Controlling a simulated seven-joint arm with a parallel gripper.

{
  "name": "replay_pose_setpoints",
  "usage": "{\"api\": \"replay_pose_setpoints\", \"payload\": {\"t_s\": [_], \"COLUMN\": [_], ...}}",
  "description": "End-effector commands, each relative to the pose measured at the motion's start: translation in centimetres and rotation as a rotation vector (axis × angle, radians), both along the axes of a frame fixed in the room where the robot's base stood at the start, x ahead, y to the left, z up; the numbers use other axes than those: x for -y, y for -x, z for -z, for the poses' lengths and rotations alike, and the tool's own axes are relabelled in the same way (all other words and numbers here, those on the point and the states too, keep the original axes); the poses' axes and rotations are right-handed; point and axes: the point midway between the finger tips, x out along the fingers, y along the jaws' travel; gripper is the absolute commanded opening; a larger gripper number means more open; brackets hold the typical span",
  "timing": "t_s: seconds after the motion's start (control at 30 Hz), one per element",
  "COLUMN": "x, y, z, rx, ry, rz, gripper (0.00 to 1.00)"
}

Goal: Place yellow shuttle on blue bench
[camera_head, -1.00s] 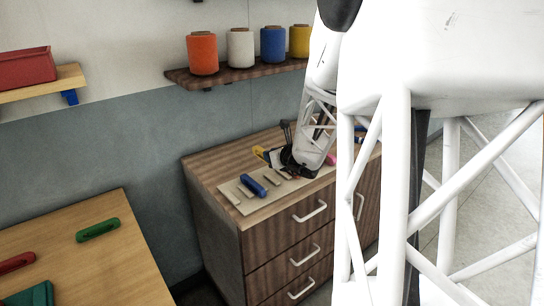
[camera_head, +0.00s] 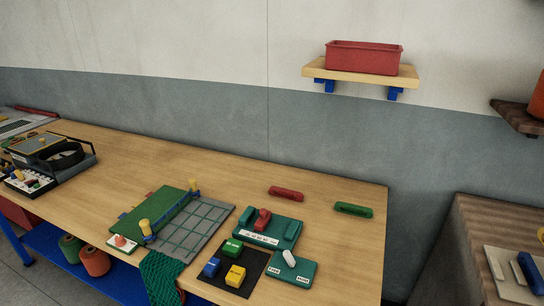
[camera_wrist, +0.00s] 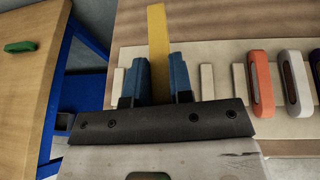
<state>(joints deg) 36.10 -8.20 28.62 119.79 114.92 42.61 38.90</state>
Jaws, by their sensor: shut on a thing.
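In the wrist view my gripper (camera_wrist: 160,88) is shut on the yellow shuttle (camera_wrist: 157,45), which sticks out beyond the two fingers. The shuttle's near end is hidden between them. It appears in front of the pale rack on the dark wooden cabinet; I cannot tell how high above the rack it is. The blue bench (camera_head: 325,235) has a light wooden top and blue frame and fills most of the head view. Its edge also shows at the left of the wrist view (camera_wrist: 22,105). My gripper is not in the head view.
Red shuttle (camera_head: 286,193) and green shuttle (camera_head: 353,209) lie on the bench's right part, with bare wood around them. A green tray (camera_head: 270,231) and black mat (camera_head: 214,285) stand nearby. The rack (camera_wrist: 222,120) holds an orange shuttle (camera_wrist: 261,85) and others. A gap separates bench and cabinet.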

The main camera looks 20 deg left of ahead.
Motion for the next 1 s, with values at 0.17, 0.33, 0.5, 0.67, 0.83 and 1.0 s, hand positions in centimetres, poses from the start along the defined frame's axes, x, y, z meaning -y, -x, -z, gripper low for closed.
{"api": "replay_pose_setpoints", "payload": {"t_s": [0.17, 0.33, 0.5, 0.67, 0.83, 1.0], "x": [-5.0, -10.5, -16.0, -21.0, -26.0, -30.7], "y": [-0.6, -0.6, -0.1, 1.0, 2.6, 4.7], "z": [0.9, 2.0, 3.1, 4.1, 5.1, 6.0], "rx": [0.000, 0.000, 0.001, 0.000, 0.000, 0.001], "ry": [-0.001, -0.001, -0.003, -0.002, -0.002, -0.002], "rz": [-0.132, -0.284, -0.440, -0.585, -0.739, -0.892], "gripper": [0.00, 0.00, 0.00, 0.00, 0.00, 0.00]}}
